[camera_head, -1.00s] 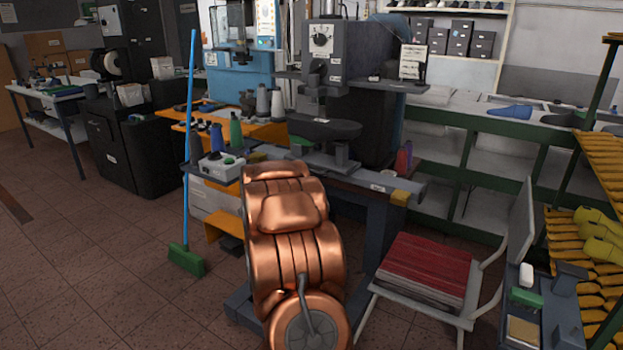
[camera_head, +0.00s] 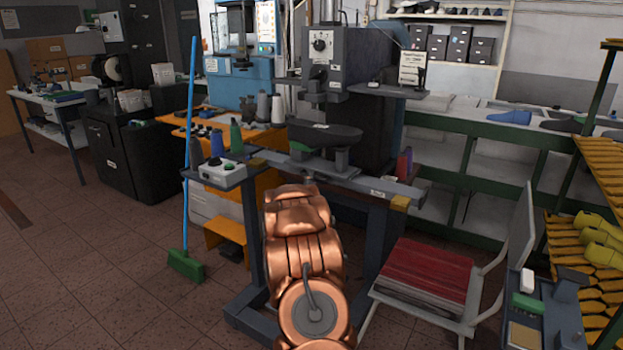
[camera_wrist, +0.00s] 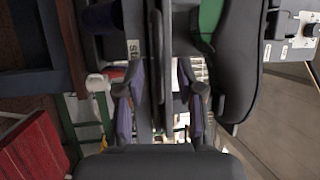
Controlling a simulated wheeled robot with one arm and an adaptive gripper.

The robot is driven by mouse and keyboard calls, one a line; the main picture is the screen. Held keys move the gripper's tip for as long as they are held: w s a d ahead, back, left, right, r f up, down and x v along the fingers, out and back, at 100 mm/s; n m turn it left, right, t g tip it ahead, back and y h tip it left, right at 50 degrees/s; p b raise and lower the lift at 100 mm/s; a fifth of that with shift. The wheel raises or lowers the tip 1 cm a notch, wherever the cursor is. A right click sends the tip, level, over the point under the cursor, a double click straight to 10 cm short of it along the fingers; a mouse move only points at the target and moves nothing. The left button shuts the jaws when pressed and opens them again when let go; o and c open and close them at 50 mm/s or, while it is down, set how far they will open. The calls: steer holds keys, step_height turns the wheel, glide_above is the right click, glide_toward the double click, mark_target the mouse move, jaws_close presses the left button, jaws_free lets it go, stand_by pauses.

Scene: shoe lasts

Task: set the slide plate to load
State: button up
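The grey slide plate (camera_head: 342,172) lies on the long rail of the dark grey press in the head view, with a black foot-shaped form (camera_head: 325,135) held above it. A small label sits toward the rail's right end, but I cannot read it. In the wrist view my gripper (camera_wrist: 160,85) has its two fingers apart, with grey bars of the machine between and beyond them. I cannot tell whether the fingers touch anything. The black form (camera_wrist: 250,60) is just right of the fingers. In the head view my copper arm reaches toward the rail's front; the gripper is mostly hidden.
A chair with a red seat (camera_head: 425,277) is at the right, beside a grey tray (camera_head: 550,315) of small items. A blue broom (camera_head: 188,150) stands at the left, with open floor beyond.

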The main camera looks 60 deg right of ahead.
steer(key=shift+x, duration=1.1)
steer(key=shift+w+f, duration=0.1)
jaws_close()
